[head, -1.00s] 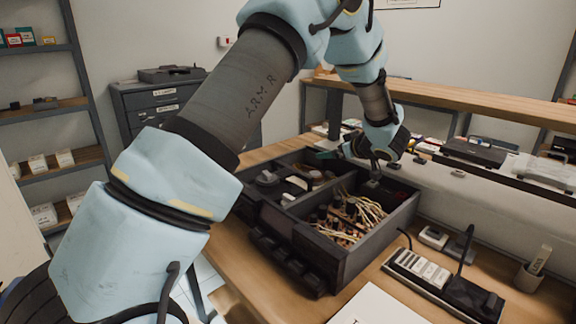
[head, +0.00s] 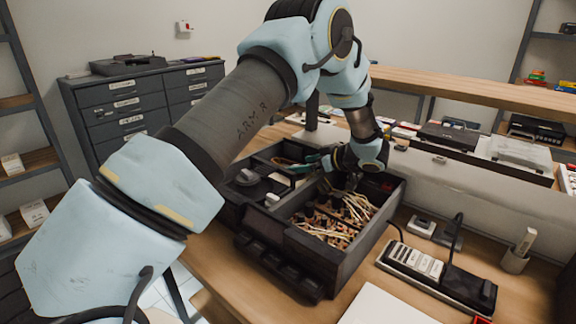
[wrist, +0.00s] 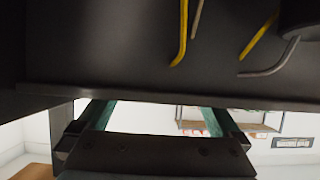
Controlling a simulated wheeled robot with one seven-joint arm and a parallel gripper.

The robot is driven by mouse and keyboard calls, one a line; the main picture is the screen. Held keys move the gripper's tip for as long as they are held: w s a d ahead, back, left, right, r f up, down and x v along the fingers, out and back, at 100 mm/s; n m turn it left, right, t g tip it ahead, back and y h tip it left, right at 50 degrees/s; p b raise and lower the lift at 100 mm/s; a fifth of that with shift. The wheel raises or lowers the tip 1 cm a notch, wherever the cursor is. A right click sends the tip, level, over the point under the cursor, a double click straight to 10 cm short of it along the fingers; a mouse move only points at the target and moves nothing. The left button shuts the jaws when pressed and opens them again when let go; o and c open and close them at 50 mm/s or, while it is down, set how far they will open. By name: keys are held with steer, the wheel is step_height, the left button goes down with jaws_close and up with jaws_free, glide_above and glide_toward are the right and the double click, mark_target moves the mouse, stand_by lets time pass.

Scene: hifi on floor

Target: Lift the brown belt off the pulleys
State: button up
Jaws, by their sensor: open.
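An open dark case (head: 345,268) stands on the wooden bench. Its left part holds round dark parts (head: 247,178) and a pale curved piece (head: 300,170), which may include the pulleys. Its right part holds bundled pale wires and brownish parts (head: 330,222). I cannot make out the brown belt for certain in either view.
Yellow and grey wires (wrist: 182,35) show at the top of the wrist view. A raised wooden shelf (head: 450,88) runs behind. Drawers (head: 125,105) stand at the back left.

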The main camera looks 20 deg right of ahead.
mark_target(293, 164)
steer(key=x, duration=0.1)
steer(key=p+x, duration=0.2)
steer(key=x, duration=0.1)
steer(key=shift+w+d+r, duration=0.1)
steer(key=shift+w+r, duration=0.15)
steer(key=shift+w, duration=0.05)
steer(key=shift+w+f, duration=0.3)
steer(key=shift+c, duration=0.4)
steer(key=c, duration=1.1)
steer(key=shift+c, duration=0.2)
